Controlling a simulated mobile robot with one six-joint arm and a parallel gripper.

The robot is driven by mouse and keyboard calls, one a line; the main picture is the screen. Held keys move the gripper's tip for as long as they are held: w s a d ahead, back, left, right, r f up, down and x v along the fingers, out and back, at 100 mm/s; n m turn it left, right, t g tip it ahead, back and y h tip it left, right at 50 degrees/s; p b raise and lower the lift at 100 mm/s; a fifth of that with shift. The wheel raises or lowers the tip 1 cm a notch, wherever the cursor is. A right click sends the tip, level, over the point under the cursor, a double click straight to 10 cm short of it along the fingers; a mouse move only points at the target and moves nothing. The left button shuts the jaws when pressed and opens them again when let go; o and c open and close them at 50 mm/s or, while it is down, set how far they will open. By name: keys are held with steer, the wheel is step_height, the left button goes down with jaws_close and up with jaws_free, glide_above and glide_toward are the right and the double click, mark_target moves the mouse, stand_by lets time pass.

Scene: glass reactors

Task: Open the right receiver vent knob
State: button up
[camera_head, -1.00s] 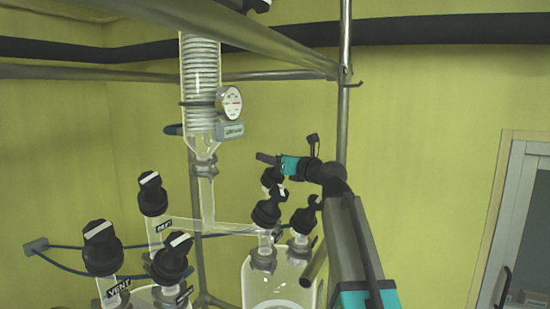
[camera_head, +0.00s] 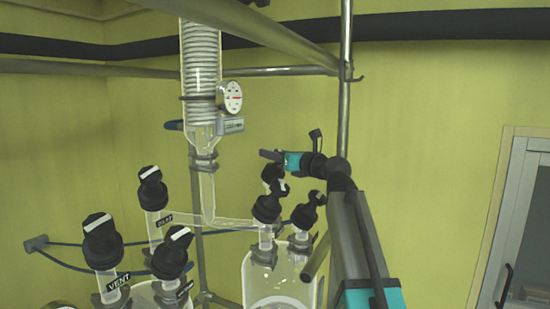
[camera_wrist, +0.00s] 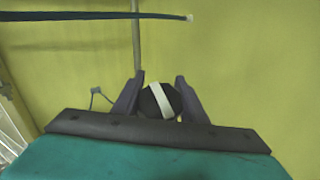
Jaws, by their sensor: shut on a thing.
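My gripper (camera_head: 270,156) is over the rear black knob (camera_head: 271,177) on the right glass vessel (camera_head: 262,268). In the wrist view the knob (camera_wrist: 159,101) sits between my two fingers and they are shut on it. Its white stripe is tilted slightly from upright in that view. In the head view the knob is partly hidden behind my gripper and the front knob. No label on it can be read. Two more black knobs, a front one (camera_head: 267,207) and a right one (camera_head: 305,212), stand close by on the same vessel.
The left vessel carries several black knobs, one by a VENT label (camera_head: 119,283). A glass coil column (camera_head: 201,70) with a round gauge (camera_head: 233,97) hangs left of my gripper. A metal upright (camera_head: 346,110) stands behind my arm. Free room lies to the right, before the wall.

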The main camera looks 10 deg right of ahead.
steer(key=n+g+y+b, duration=0.1)
steer(key=n+y, duration=0.1)
steer(key=n+g+y+b, duration=0.1)
steer(key=n+g+y, duration=0.1)
steer(key=n, duration=0.1)
steer(key=shift+s+a+b, duration=0.2)
steer(key=shift+a+b, duration=0.1)
steer(key=shift+a, duration=0.1)
steer(key=shift+s+a+n+g+y, duration=0.1)
steer(key=shift+s+n+g+y, duration=0.1)
steer(key=shift+n+g+y, duration=0.4)
steer(key=shift+s+a+n+g+y, duration=0.15)
steer(key=shift+n+g+y, duration=0.2)
steer(key=shift+n+g, duration=0.5)
steer(key=shift+s+a+n+g+y, duration=0.1)
steer(key=shift+s+n+g+y, duration=0.1)
steer(key=shift+n+g+y, duration=0.5)
steer(key=shift+h, duration=0.25)
steer(key=o, duration=1.1)
steer(key=shift+c, duration=0.2)
